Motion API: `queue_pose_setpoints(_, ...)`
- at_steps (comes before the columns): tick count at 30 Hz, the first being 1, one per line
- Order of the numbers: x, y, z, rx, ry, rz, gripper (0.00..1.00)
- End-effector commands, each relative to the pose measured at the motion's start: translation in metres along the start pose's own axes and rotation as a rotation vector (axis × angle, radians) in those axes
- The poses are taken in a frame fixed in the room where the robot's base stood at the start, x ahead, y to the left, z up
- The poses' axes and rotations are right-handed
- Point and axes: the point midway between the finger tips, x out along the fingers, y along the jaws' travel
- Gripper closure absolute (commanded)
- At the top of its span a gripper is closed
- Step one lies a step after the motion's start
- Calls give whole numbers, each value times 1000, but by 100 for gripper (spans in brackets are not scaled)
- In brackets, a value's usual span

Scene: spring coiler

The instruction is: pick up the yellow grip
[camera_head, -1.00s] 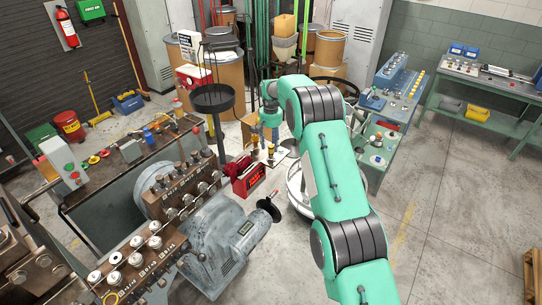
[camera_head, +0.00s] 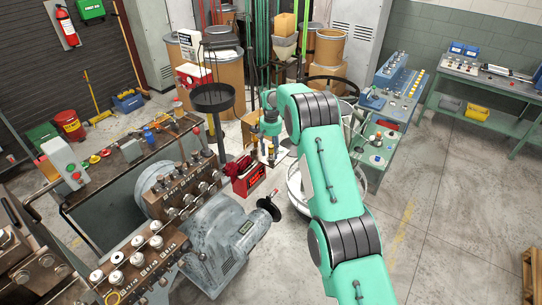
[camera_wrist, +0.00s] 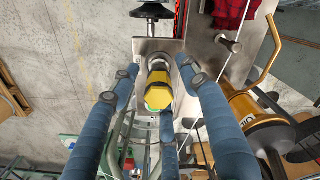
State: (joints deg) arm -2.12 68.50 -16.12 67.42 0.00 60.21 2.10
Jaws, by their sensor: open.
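The yellow grip (camera_wrist: 158,92) is a short, faceted yellow piece with dark bands and a pale ring at its far end. In the wrist view it stands in front of a small metal plate (camera_wrist: 150,46). My gripper (camera_wrist: 160,82) has three blue fingers spread around the grip, with their tips apart and the grip between them. I see no clear contact, and the depth of the tips against the grip is hard to judge. In the head view my gripper (camera_head: 264,138) hangs beyond my green arm, above the small bench area; the grip is too small there to tell for sure.
A red box (camera_head: 247,180) stands just below my gripper in the head view. In the wrist view a black round knob (camera_wrist: 152,11) lies beyond the plate, and a brass-coloured cylinder (camera_wrist: 262,115) with a handle is close on the right. Open floor (camera_head: 450,220) lies right.

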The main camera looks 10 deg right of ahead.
Motion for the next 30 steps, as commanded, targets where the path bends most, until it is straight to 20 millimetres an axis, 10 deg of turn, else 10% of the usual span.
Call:
queue_pose_setpoints(3, 0, 0, 0, 0, 0, 0, 55)
queue_pose_setpoints(10, 0, 0, 0, 0, 0, 0, 100)
queue_pose_setpoints(30, -16, 0, -1, 0, 3, 0, 100)
